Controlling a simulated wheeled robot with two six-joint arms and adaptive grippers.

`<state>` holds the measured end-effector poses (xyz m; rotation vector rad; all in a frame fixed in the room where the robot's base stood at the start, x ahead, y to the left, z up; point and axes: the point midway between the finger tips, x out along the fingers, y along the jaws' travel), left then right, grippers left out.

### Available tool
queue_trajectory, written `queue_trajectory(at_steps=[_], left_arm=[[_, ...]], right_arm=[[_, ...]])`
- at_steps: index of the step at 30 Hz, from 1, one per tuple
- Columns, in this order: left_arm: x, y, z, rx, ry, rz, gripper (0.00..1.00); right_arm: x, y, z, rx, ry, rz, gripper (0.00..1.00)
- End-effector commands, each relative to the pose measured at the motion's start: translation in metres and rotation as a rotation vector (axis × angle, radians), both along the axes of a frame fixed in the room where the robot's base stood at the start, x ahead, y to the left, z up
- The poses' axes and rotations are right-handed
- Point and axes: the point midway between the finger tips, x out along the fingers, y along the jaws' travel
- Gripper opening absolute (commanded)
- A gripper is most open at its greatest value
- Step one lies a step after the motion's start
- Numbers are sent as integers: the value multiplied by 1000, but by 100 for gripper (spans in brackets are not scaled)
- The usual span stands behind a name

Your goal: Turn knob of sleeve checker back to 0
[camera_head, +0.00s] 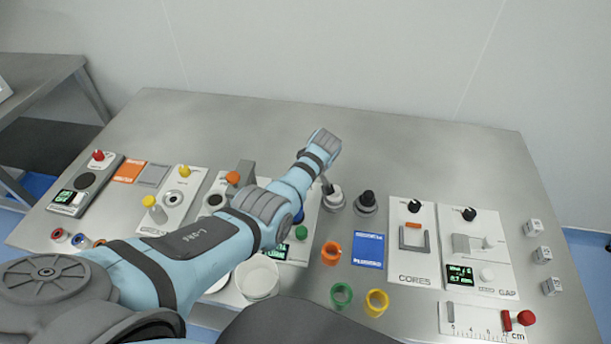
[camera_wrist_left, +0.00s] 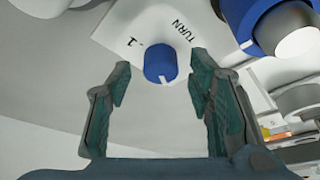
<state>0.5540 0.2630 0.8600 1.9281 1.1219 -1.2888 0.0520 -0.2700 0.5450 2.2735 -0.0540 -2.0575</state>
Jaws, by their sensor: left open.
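In the left wrist view a blue knob (camera_wrist_left: 160,62) sits on a white panel (camera_wrist_left: 110,35) marked "TURN" and "-1". A small white line shows on the knob's near edge. My left gripper (camera_wrist_left: 158,70) is open. Its fingertips stand to the left and right of the knob with gaps on both sides, and I cannot tell how near they are in depth. In the head view my left arm covers much of the middle panel. A bit of blue (camera_head: 298,215) shows there, above a green button (camera_head: 301,232) and a lit display (camera_head: 280,251). My right gripper is not in view.
In the left wrist view a larger blue cylinder (camera_wrist_left: 283,22) stands close by on the right. In the head view a white cup (camera_head: 257,277), coloured rings (camera_head: 376,302), the CORES panel (camera_head: 412,265) and the GAP panel (camera_head: 480,278) surround the arm. The table's back is clear.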

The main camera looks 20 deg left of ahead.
Motion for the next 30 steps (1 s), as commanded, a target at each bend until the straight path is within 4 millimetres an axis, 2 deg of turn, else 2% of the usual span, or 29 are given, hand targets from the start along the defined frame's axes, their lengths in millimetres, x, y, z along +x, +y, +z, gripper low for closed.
queue_trajectory(at_steps=[4,9,12,15,30], left_arm=[[-4,-8,21,-2,-6,1,47],[-13,-26,69,-3,-6,0,47],[-18,-33,90,-4,-4,0,47],[-21,-38,102,-1,-2,0,47],[-22,-39,106,-2,-1,1,47]], right_arm=[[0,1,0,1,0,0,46],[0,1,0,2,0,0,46],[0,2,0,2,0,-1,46],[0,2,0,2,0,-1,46],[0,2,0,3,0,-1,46]])
